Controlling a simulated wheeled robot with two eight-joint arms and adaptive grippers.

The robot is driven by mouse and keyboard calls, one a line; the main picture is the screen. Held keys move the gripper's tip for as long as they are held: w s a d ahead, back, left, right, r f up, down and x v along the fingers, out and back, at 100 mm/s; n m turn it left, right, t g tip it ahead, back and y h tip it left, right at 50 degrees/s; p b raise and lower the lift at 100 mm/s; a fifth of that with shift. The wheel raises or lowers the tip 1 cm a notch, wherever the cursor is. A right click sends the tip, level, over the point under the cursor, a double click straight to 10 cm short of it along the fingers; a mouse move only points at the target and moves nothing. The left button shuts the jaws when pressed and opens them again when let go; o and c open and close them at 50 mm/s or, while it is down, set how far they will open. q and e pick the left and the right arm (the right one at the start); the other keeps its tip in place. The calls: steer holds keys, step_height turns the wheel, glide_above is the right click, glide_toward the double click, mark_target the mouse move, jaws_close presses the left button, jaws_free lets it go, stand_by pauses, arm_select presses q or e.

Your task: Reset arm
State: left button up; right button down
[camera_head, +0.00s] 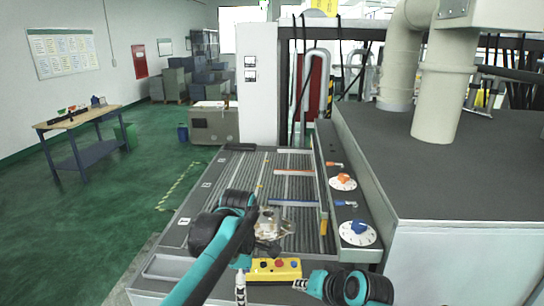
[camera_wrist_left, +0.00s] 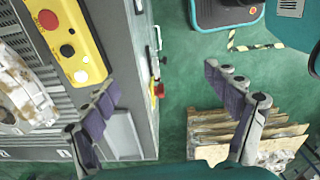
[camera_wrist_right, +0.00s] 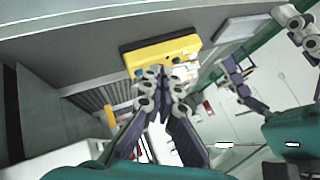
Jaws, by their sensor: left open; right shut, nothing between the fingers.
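My right gripper (camera_head: 302,284) is low in the head view, just right of and below a yellow button box (camera_head: 275,270). In the right wrist view its fingers (camera_wrist_right: 157,82) meet with nothing between them, and the yellow box (camera_wrist_right: 160,52) lies beyond the tips. My left arm reaches up from the bottom of the head view. In the left wrist view my left gripper (camera_wrist_left: 165,85) has its fingers spread wide and empty, to the right of the yellow box (camera_wrist_left: 65,40). A pale metal casting (camera_head: 272,226) lies on the ribbed bench, partly hidden by my left arm.
The ribbed bench (camera_head: 240,178) adjoins a grey machine housing (camera_head: 450,175) on the right. A ledge there carries an orange dial (camera_head: 343,181) and a blue dial (camera_head: 358,231). A pallet with cardboard (camera_wrist_left: 225,130) shows in the left wrist view. Green floor is open at left.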

arm_select(q)
steer(key=s+a+f+m+t+b, duration=0.3)
steer(key=s+a+f+m+b, duration=0.2)
steer(key=s+f+m, duration=0.2)
steer(key=s+a+f+m+t+b, duration=0.4)
steer(key=s+f+m, duration=0.4)
steer(key=m, duration=0.3)
steer(key=shift+s+a+f+b, duration=0.3)
steer(key=shift+a+f+b, duration=0.2)
steer(key=shift+a+b, duration=0.3)
arm_select(e)
steer(key=s+d+f+n+h, duration=0.1)
steer(key=s+d+f+h, duration=0.1)
steer(key=s+d+f, duration=0.3)
steer(key=s+d+f+n+h, duration=0.1)
steer(key=s+d+f, duration=0.4)
steer(key=s+f, duration=0.5)
steer(key=shift+d+f+n+g+h, duration=0.2)
steer(key=shift+f+n+g+h, duration=0.15)
steer(key=shift+f+h, duration=0.5)
